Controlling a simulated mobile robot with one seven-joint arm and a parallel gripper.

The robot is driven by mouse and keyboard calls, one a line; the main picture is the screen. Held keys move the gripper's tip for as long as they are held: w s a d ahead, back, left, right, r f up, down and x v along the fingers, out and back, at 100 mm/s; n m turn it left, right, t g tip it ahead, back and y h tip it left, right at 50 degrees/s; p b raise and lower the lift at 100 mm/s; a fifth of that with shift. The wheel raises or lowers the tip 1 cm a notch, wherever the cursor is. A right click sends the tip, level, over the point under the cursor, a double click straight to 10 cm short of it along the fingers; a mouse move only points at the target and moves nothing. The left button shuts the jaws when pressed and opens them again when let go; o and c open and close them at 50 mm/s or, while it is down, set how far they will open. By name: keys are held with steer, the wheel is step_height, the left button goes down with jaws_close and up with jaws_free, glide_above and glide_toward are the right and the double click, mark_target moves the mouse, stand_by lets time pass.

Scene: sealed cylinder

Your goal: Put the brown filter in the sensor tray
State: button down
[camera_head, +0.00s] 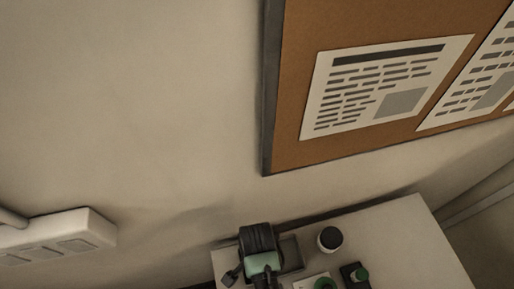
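No brown filter can be made out in this view. A small dark grey shape (291,254) on the white table top could be part of a tray, but I cannot tell whether it is the sensor tray. It is partly hidden by a black ribbed object (257,239) with a green block (263,262) at its front.
The white table (405,232) is cut off by the bottom edge. A cork board (294,70) and white strip (65,236) are on the wall.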

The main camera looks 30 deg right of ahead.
steer(key=shift+f, duration=0.4)
steer(key=shift+f, duration=0.1)
steer(key=shift+c, duration=2.2)
jaws_free()
step_height(320, 180, up, 12)
steer(key=shift+r+b, duration=0.1)
steer(key=shift+b, duration=0.25)
